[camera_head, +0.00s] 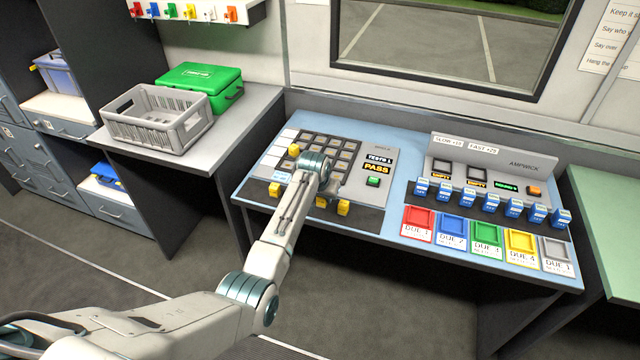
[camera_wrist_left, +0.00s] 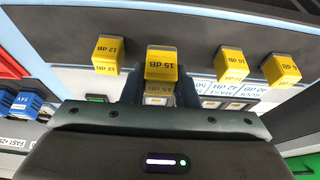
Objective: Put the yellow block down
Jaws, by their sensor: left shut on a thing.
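My left gripper (camera_head: 327,190) is shut on a yellow block (camera_wrist_left: 161,66) marked 15 dB, over the dark front strip (camera_head: 372,219) of the grid panel. In the left wrist view the block sits between the two fingers. I cannot tell whether it touches the strip. Other yellow blocks stand along the strip: one marked 12 dB (camera_wrist_left: 108,53), one marked 10 dB (camera_wrist_left: 230,63) and one at the end (camera_wrist_left: 281,70). Another yellow block (camera_head: 294,149) is on the grid's left column. My arm hides part of the grid panel (camera_head: 345,146). My right gripper is out of view.
Right of the grid are a lit PASS display (camera_head: 377,168) and a green button (camera_head: 373,182). Several blue blocks (camera_head: 467,198) stand on the right console above coloured DUE trays (camera_head: 452,228). A grey crate (camera_head: 150,135) and green case (camera_head: 205,80) sit on the left counter.

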